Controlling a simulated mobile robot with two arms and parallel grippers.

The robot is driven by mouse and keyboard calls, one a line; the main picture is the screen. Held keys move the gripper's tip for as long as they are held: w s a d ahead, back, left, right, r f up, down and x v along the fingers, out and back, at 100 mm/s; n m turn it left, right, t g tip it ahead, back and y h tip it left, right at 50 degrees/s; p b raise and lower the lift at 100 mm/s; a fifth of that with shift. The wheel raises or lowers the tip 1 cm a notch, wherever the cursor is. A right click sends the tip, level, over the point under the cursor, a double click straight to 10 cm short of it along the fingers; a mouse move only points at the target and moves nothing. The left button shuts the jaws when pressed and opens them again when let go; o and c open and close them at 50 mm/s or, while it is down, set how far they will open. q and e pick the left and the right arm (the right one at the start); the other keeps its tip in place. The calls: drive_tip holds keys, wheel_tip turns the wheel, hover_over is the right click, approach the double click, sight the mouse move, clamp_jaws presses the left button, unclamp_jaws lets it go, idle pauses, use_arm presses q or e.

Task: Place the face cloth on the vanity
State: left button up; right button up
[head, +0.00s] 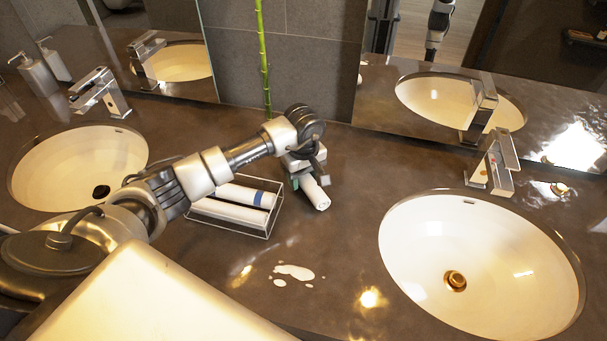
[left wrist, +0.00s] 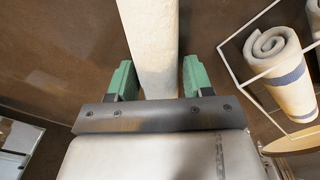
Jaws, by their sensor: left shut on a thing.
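The face cloth (head: 317,194) is a plain white roll in my left gripper (head: 303,172), just right of the wire rack. In the left wrist view the white roll (left wrist: 150,45) runs between the green finger pads of the left gripper (left wrist: 157,80). The gripper is shut on it. The grey-brown vanity top (head: 345,235) lies below the roll. I cannot tell whether its lower end touches the top. My right gripper is not in view.
The wire rack (head: 266,234) holds white rolls, one with a blue band (head: 245,195). Sinks lie left (head: 60,180) and right (head: 420,230). A white puddle-like patch (head: 294,271) is on the counter in front. A green stalk (head: 264,60) stands behind. Bare counter separates rack and right sink.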

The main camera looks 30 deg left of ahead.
use_arm(q)
drive_tip(key=shift+f, duration=0.15)
drive_tip(key=o, duration=0.9)
